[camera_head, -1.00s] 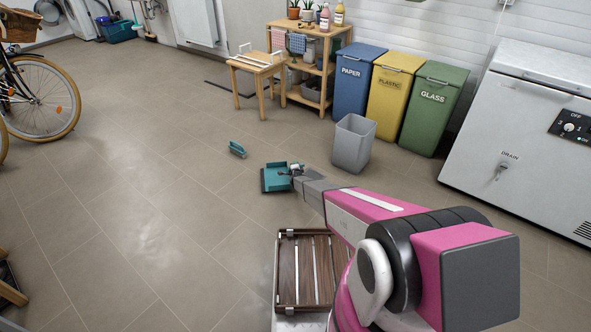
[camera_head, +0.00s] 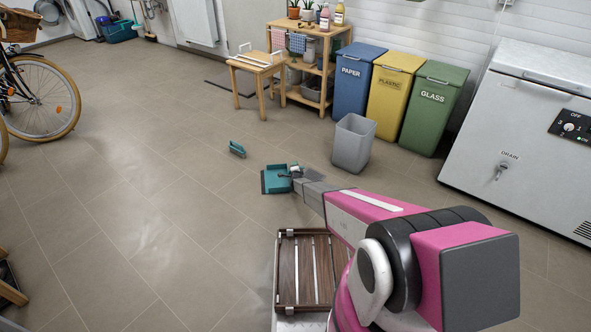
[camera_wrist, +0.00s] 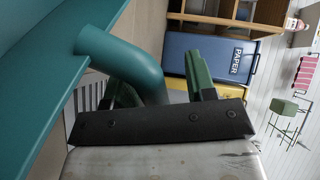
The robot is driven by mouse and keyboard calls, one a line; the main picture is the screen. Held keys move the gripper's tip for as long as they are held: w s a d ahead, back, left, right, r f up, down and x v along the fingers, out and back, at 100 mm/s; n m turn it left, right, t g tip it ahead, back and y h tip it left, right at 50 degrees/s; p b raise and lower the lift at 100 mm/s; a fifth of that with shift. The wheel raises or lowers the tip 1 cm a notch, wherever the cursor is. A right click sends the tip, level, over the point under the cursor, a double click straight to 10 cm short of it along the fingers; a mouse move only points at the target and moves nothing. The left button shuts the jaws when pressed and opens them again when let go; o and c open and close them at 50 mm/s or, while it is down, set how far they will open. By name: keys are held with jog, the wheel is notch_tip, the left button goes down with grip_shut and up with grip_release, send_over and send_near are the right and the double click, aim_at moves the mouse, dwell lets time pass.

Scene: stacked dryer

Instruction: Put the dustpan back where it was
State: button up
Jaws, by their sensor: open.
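The teal dustpan (camera_head: 275,182) is on the floor in the middle of the head view, at the far end of my arm. In the wrist view its broad teal pan fills the left side, and its curved handle (camera_wrist: 125,62) runs down toward the space between my gripper's fingers. My gripper (camera_wrist: 162,76) is open, with a green finger to the right of the handle and a darker finger to its left. I cannot tell whether either finger touches the handle. In the head view my gripper (camera_head: 294,171) is small and overlaps the dustpan's right side.
A small teal brush (camera_head: 237,149) lies on the floor beyond the dustpan. A grey open bin (camera_head: 353,145) stands to the right, before the blue (camera_head: 357,82), yellow and green bins. A wooden stool (camera_head: 257,68) and shelf stand behind.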

jog(key=s+r, duration=0.2)
jog(key=s, duration=0.5)
jog(key=s+d+r+n+g, duration=0.4)
jog(key=s+r, duration=0.5)
jog(key=r, duration=0.4)
jog(key=s+d+r+n+g, duration=0.45)
jog(key=s+r, duration=0.45)
jog(key=r, duration=0.4)
jog(key=s+d+r+n+g, duration=0.2)
jog(key=s+r, duration=0.4)
jog(key=s, duration=0.4)
jog(key=s+d+r+n+g, duration=0.2)
jog(key=s+r, duration=0.5)
jog(key=s, duration=0.4)
jog(key=s+d+r+n+g, duration=0.3)
jog(key=s+d+r, duration=0.2)
jog(key=s, duration=0.6)
notch_tip(320, 180, up, 2)
jog(key=shift+r+h, duration=0.15)
jog(key=shift+h, duration=0.15)
jog(key=shift+g, duration=0.25)
